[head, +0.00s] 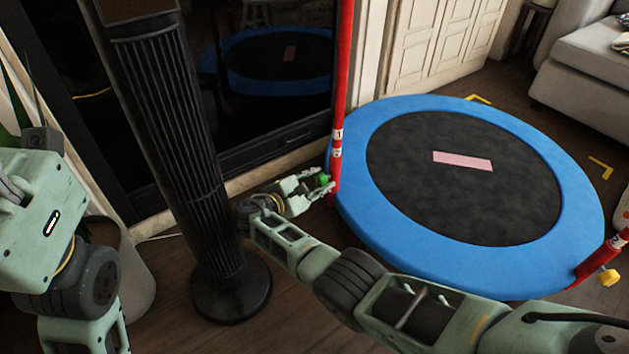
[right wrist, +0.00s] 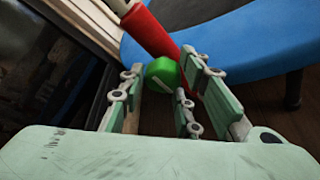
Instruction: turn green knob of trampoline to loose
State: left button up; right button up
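The trampoline (head: 370,200) has a blue rim, a black mat and red upright poles. A green knob (head: 322,179) sits low on the red pole (head: 337,155) at its left side. My right gripper (head: 316,183) reaches the knob from the left. In the right wrist view the green knob (right wrist: 162,72) lies between the fingertips of my right gripper (right wrist: 163,85), with a finger close on either side. I cannot tell whether the fingers press on it. A pale diagonal mark shows on the knob's face. My left arm is at the left edge; its fingers do not show clearly.
A black tower fan (head: 175,130) stands left of my right gripper, its round base (head: 230,292) on the wooden floor. A grey bin (head: 130,270) is beside it. A yellow knob (head: 609,277) is on the right red pole. A grey sofa (head: 585,70) stands at upper right.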

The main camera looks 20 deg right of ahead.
jog(key=shift+o, duration=1.1)
jog(key=shift+w+r, duration=0.1)
jog(key=shift+r, duration=0.2)
